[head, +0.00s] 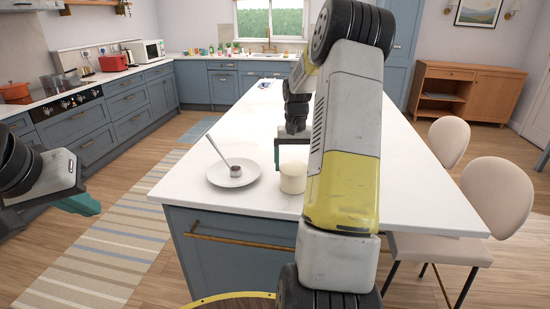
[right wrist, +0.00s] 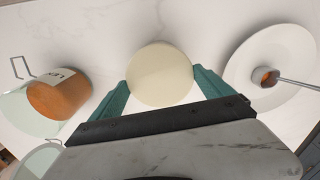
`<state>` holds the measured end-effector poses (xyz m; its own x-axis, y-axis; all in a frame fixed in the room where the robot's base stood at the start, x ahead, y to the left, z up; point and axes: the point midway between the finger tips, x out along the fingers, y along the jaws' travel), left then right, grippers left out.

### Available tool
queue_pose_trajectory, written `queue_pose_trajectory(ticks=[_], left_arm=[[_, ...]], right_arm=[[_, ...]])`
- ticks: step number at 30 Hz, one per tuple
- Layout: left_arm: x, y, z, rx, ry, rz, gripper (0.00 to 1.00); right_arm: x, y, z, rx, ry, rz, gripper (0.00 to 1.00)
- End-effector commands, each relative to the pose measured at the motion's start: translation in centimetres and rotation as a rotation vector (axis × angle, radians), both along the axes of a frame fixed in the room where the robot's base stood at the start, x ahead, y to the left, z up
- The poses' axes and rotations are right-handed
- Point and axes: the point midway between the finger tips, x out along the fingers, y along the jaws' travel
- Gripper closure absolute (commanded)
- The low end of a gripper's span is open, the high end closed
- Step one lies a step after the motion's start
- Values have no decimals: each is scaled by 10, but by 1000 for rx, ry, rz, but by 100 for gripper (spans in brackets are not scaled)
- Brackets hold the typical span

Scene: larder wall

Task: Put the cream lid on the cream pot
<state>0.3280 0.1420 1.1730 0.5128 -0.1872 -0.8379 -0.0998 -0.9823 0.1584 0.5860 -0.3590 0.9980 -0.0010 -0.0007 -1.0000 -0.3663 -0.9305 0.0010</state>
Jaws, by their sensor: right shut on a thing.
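The cream pot (head: 293,180) stands upright on the white island, just right of a white plate. My right gripper (right wrist: 162,86) is shut on the cream lid (right wrist: 160,75), seen as a plain round disc between its teal fingers. In the head view the lid is at the top of the pot; I cannot tell whether it rests there or is held just above. The pot is hidden under the lid in the right wrist view, and my arm hides part of the right gripper in the head view. My left gripper (head: 82,204) is off the island at the left; its opening is unclear.
The white plate (head: 218,178) holds a small cup (head: 235,171) with a long-handled spoon. A clear glass vessel (right wrist: 15,108) and an orange-brown labelled object (right wrist: 60,98) are on the pot's other side, hidden by my arm in the head view. Chairs (head: 496,195) stand at right.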

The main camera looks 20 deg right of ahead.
Motion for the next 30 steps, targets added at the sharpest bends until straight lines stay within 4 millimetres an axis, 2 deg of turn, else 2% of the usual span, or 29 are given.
queue_pose_trajectory(ticks=[1,2,3,10,14,17,24,30], left_arm=[[0,0,0,0,0,0,100],[0,0,0,0,0,0,100],[0,0,0,0,0,0,100],[0,0,0,0,0,0,100],[0,0,0,0,0,0,100],[0,0,0,0,0,0,100],[0,0,0,0,0,0,100],[0,0,0,0,0,0,100]], right_arm=[[0,0,-2,0,0,0,57],[0,0,-2,0,0,0,5],[0,0,-1,0,-1,0,0],[0,0,-1,0,-1,0,0],[0,-1,8,-1,-4,-1,0],[1,-1,25,-2,-6,-1,0],[1,0,78,-2,-6,0,0],[1,0,112,-1,-3,-1,0]])
